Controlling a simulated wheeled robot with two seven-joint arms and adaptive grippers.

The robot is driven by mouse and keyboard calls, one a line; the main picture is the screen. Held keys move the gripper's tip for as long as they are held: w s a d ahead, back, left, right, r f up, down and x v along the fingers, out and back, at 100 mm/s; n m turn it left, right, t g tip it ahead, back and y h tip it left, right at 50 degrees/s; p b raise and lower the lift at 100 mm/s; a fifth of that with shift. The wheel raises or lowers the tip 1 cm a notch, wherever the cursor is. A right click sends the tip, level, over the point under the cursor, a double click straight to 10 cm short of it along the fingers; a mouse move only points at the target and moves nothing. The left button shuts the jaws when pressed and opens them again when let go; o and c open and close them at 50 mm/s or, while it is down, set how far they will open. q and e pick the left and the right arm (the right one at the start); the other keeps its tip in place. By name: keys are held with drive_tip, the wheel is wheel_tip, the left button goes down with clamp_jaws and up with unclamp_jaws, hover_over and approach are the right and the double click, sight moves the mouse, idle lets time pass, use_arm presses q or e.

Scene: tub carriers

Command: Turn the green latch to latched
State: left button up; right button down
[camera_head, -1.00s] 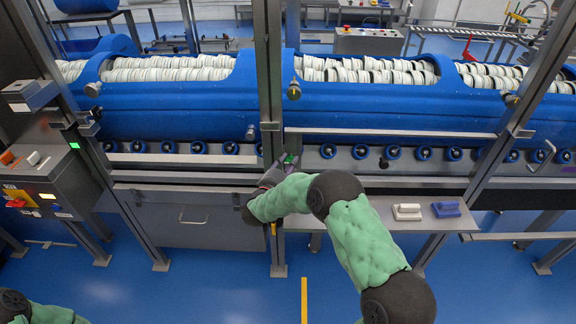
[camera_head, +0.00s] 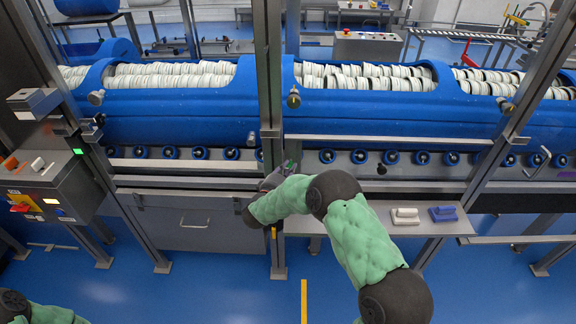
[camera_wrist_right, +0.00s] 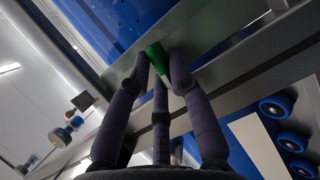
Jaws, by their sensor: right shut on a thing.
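The green latch (camera_wrist_right: 181,68) is a small green piece on the metal rail at the front of the blue machine. In the wrist view it sits between the fingertips of my right gripper (camera_wrist_right: 162,66), which is shut on it. In the head view the right gripper (camera_head: 284,170) reaches the rail beside the central post, and only a speck of green shows there. The fingers hide part of the latch, so its exact angle is hard to tell. My left gripper is out of view; only part of my left arm shows at the lower left.
The blue machine (camera_head: 400,118) holds rows of white rings. A steel post (camera_head: 268,90) stands close left of my right gripper. A shelf (camera_head: 350,222) at the right bears a white block (camera_head: 405,216) and a blue block (camera_head: 444,213). A control box (camera_head: 60,190) stands at the left.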

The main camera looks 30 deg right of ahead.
drive_tip(key=m+y+p, duration=0.1)
drive_tip(key=m+p, duration=0.1)
drive_tip(key=p, duration=0.1)
drive_tip(key=r+m+y+p, duration=0.1)
drive_tip(key=m+p, duration=0.1)
drive_tip(key=p, duration=0.1)
drive_tip(key=shift+d+m, duration=0.2)
drive_tip(key=shift+m, duration=0.1)
drive_tip(key=shift+s+d+m+y+p, duration=0.1)
drive_tip(key=shift+d+m+y+p, duration=0.05)
drive_tip(key=shift+m+y+p, duration=0.75)
drive_tip(key=shift+m, duration=0.7)
drive_tip(key=shift+d+f+m+y, duration=0.1)
drive_tip(key=shift+d+m+y, duration=0.05)
drive_tip(key=shift+m+y, duration=0.4)
drive_tip(key=m+y, duration=0.1)
drive_tip(key=m+t+b, duration=0.1)
drive_tip(key=m, duration=0.1)
drive_tip(key=shift+s+d+f+y, duration=0.1)
drive_tip(key=shift+s+y, duration=0.05)
drive_tip(key=shift+y, duration=0.2)
drive_tip(key=shift+b, duration=0.35)
drive_tip(key=c, duration=1.4)
unclamp_jaws()
drive_tip(key=shift+o, duration=0.2)
drive_tip(key=shift+s, duration=0.1)
